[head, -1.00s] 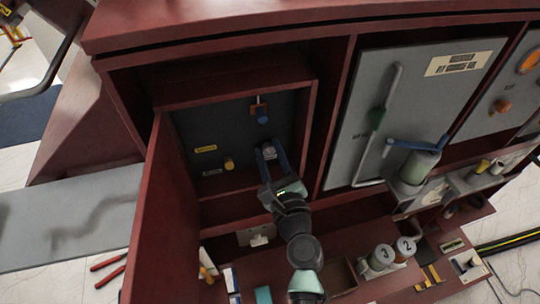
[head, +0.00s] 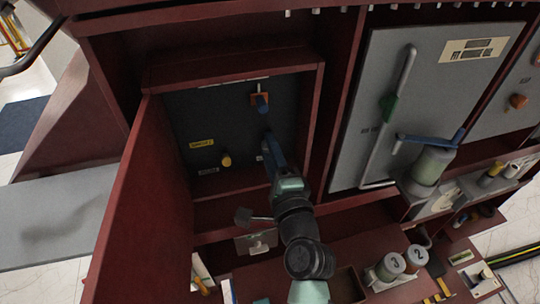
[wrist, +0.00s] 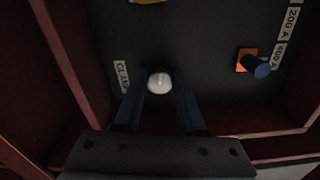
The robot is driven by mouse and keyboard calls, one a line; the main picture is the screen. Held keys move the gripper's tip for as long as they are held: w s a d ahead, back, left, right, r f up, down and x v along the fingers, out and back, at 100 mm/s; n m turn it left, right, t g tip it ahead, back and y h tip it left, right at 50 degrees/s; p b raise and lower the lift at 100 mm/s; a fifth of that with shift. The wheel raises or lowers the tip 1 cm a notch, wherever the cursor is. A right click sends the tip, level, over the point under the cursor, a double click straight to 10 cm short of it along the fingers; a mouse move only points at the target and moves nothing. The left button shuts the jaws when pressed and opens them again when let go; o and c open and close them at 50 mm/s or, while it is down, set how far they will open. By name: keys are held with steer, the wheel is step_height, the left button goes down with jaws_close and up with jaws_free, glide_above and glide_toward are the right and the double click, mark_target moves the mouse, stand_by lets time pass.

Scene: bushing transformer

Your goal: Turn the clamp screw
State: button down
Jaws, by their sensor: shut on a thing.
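The clamp screw (wrist: 159,82) is a pale round knob on the dark back panel. In the wrist view it sits between the tips of my gripper's two blue fingers (wrist: 161,84), beside a partly covered label (wrist: 121,77). My gripper is shut on it. In the head view my gripper (head: 266,142) reaches into the open compartment, with its fingers seen nearly edge-on. They hide the screw there.
A blue knob on an orange base (head: 261,102) is above my gripper; a yellow knob (head: 226,160) is to its left. The open red door (head: 150,200) bounds the left side. A grey panel with a long handle (head: 400,100) is on the right.

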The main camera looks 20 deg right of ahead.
steer(key=n+b, duration=0.2)
steer(key=n, duration=0.1)
steer(key=n+b, duration=0.2)
steer(key=shift+f, duration=0.3)
steer(key=shift+r+n+b, duration=0.1)
steer(key=shift+n+b, duration=1)
steer(key=shift+n, duration=0.6)
steer(key=c, duration=0.5)
jaws_free()
steer(key=shift+s, duration=0.1)
